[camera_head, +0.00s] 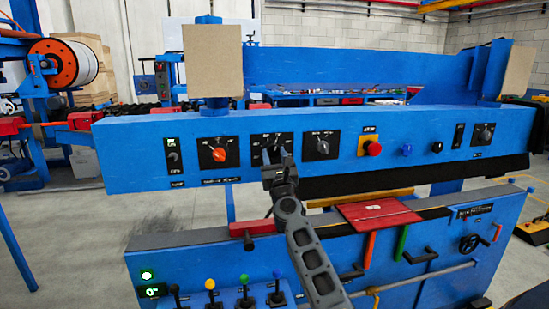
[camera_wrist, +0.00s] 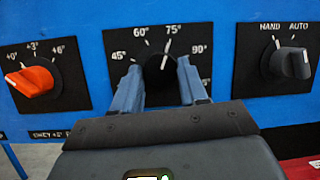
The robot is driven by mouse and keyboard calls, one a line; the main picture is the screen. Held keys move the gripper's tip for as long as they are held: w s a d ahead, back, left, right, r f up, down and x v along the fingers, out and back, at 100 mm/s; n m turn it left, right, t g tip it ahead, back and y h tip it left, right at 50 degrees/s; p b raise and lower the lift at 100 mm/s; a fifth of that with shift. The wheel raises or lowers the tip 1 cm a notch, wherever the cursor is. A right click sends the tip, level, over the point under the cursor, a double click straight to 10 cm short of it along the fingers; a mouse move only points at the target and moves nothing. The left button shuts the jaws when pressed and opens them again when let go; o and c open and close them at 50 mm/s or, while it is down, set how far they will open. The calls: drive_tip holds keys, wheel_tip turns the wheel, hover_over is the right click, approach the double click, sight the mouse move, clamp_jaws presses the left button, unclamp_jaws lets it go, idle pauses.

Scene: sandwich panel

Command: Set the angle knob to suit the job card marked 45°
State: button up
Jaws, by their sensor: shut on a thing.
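The angle knob (camera_wrist: 160,68) is a black knob on a black dial plate marked 45°, 60°, 75° and 90° in the wrist view. A white mark near its top points at about 75°. My gripper (camera_wrist: 158,80) is shut on the knob, one blue-grey finger on each side. The fingers and palm hide the knob's lower part and some of the lower scale. In the head view my gripper (camera_head: 280,168) covers much of that dial plate (camera_head: 257,142). I cannot make out a job card marked 45° in either view.
An orange knob (camera_wrist: 30,82) marked +0, +3°, +6° is left of the angle dial. A black HAND/AUTO selector (camera_wrist: 290,62) is to its right. Farther right are a red button (camera_head: 373,149) and a blue button (camera_head: 407,150). Coloured levers (camera_head: 245,290) stand below.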

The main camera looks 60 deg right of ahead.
drive_tip(key=n+t+y, duration=0.1)
drive_tip(key=n, duration=0.2)
drive_tip(key=n+t+y+b, duration=0.1)
drive_tip(key=n, duration=0.1)
drive_tip(key=shift+s+d+n, duration=0.1)
drive_tip(key=shift+s+n, duration=0.05)
drive_tip(key=shift+n, duration=0.25)
drive_tip(key=n+y, duration=0.1)
drive_tip(key=n, duration=0.2)
drive_tip(key=n+t+y+b, duration=0.1)
drive_tip(key=n+y, duration=0.1)
drive_tip(key=n, duration=0.1)
drive_tip(key=shift+s+d+t, duration=0.1)
drive_tip(key=shift+t, duration=0.2)
drive_tip(key=n, duration=0.2)
drive_tip(key=n+y, duration=0.1)
drive_tip(key=n, duration=0.1)
drive_tip(key=n+y, duration=0.1)
drive_tip(key=n, duration=0.1)
drive_tip(key=shift+s+d+r, duration=0.1)
drive_tip(key=shift+r, duration=0.15)
drive_tip(key=shift+r+n+g+y+p, duration=0.15)
drive_tip(key=shift+n+y+p, duration=0.3)
drive_tip(key=shift+n, duration=0.8)
drive_tip(key=shift+n+g+y+p, duration=0.25)
drive_tip(key=shift+n+y, duration=0.4)
drive_tip(key=shift+n, duration=0.6)
drive_tip(key=o, duration=1)
drive_tip(key=shift+o, duration=0.2)
